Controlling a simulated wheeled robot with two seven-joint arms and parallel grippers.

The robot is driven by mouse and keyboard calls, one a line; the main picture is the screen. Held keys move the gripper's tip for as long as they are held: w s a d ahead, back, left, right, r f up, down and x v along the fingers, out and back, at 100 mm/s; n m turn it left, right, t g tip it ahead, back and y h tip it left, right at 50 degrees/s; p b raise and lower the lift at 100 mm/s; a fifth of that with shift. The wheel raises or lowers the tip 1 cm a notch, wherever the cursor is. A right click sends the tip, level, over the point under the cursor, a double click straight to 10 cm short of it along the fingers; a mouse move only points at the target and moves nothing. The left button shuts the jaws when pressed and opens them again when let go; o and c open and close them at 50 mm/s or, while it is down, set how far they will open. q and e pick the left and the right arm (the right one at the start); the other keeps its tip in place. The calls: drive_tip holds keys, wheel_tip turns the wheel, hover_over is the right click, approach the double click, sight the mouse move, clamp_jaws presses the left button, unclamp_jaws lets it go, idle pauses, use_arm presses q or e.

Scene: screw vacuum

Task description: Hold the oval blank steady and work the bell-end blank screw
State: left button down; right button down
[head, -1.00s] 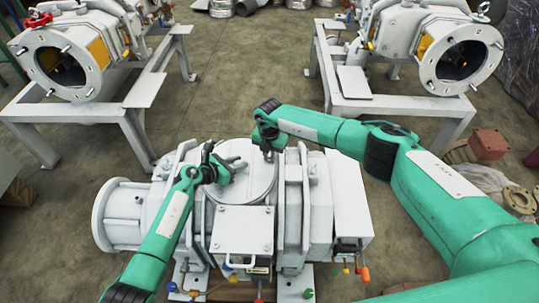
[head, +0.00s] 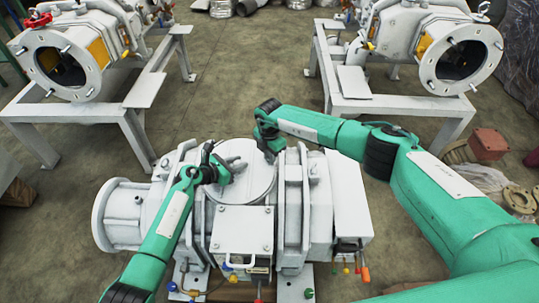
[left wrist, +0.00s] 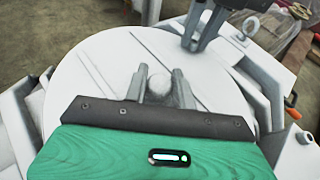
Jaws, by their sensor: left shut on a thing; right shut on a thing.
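The oval blank (head: 258,187) is a pale grey round-looking cover on top of the grey vacuum machine. It also shows in the left wrist view (left wrist: 95,75). My left gripper (head: 232,165) is over the blank, its two fingers (left wrist: 160,85) shut around a small pale rounded knob (left wrist: 158,88) on its top. My right gripper (head: 271,154) points down at the blank's far right edge. In the left wrist view its dark fingers (left wrist: 192,40) are at the rim. The bell-end blank screw is hidden by the right gripper there.
The machine's flanged bell end (head: 122,215) points left. Coloured handles (head: 362,273) hang along its front. Two similar machines stand on grey frames (head: 75,120) (head: 400,110) behind. A red block and flanges (head: 488,143) lie at right. Open floor (head: 240,70) lies between the frames.

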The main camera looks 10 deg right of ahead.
use_arm(q)
drive_tip(key=shift+s+a+f, duration=0.1)
drive_tip(key=shift+s+f, duration=0.05)
drive_tip(key=shift+f, duration=0.2)
use_arm(e)
drive_tip(key=shift+w+r, duration=0.1)
drive_tip(key=shift+r, duration=0.1)
drive_tip(key=c, duration=1.5)
unclamp_jaws()
drive_tip(key=shift+c, duration=0.2)
drive_tip(key=shift+o, duration=1)
drive_tip(key=shift+f, duration=0.1)
use_arm(q)
drive_tip(key=shift+r, duration=0.1)
drive_tip(key=shift+r, duration=0.15)
use_arm(e)
wheel_tip(320, 180, up, 12)
use_arm(q)
drive_tip(key=c, duration=1.1)
unclamp_jaws()
drive_tip(key=shift+o, duration=0.2)
